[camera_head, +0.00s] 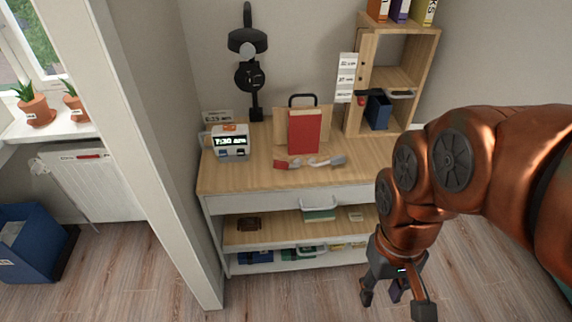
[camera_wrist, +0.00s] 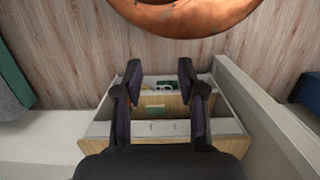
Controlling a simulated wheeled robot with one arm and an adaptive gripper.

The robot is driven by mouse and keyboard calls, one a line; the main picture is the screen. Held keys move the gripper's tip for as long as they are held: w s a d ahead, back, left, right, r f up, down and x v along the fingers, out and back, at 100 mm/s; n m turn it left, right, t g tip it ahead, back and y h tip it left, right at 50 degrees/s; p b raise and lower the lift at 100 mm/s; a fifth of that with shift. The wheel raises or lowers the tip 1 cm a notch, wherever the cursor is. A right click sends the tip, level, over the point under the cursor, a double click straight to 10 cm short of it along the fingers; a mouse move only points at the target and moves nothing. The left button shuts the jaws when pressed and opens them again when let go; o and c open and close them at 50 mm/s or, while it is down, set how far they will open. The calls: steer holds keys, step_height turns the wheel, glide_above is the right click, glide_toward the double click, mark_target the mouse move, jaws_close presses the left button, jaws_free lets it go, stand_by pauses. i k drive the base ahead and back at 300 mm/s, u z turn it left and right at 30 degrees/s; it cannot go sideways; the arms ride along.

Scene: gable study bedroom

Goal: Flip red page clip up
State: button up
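A red book (camera_head: 304,131) stands upright on a wooden book stand (camera_head: 282,131) on the desk. At the stand's foot, a small flat red piece (camera_head: 280,164), which looks like the red page clip, lies low and points left. A similar grey piece (camera_head: 338,160) lies to the right of it. My gripper (camera_head: 395,300) hangs low in front of the desk's right side, well below and to the right of the clip. Its fingers are apart and empty, as the wrist view (camera_wrist: 160,72) also shows. The clip cannot be made out in the wrist view.
The desk top (camera_head: 235,180) holds a digital clock (camera_head: 230,143) and a black lamp (camera_head: 249,75) at left. A wooden shelf (camera_head: 400,75) with a blue holder (camera_head: 378,110) stands at right. A drawer handle (camera_head: 318,203) sticks out below. A white post (camera_head: 150,170) stands left of the desk.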

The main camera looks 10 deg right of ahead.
mark_target(280, 164)
steer(key=k, duration=0.5)
steer(key=u, duration=2.15)
steer(key=i, duration=1.35)
steer(key=z, duration=2)
